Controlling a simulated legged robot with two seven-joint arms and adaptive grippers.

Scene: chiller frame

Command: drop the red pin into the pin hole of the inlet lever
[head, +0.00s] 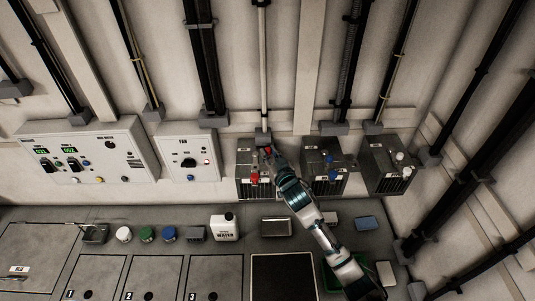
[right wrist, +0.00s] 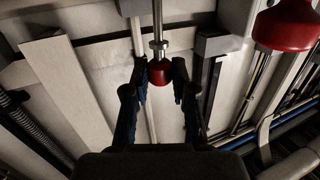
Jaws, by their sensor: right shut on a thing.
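My right gripper (head: 268,153) is at the front of the left grey chiller box (head: 244,187), high on it. In the right wrist view, its blue-padded fingers (right wrist: 160,76) are shut on the red pin, whose round red head (right wrist: 159,73) sits between the fingertips. A metal shaft (right wrist: 158,44) runs from the head to the top of that view. A red handle (head: 255,178), which looks like the inlet lever, is on the left box just left of the gripper. A large red knob (right wrist: 285,27) fills the wrist view's top right corner. I cannot make out the pin hole.
A middle box (head: 327,187) with blue handles and a right box (head: 389,184) with pale knobs stand to the right. Control panels (head: 134,174) are at left.

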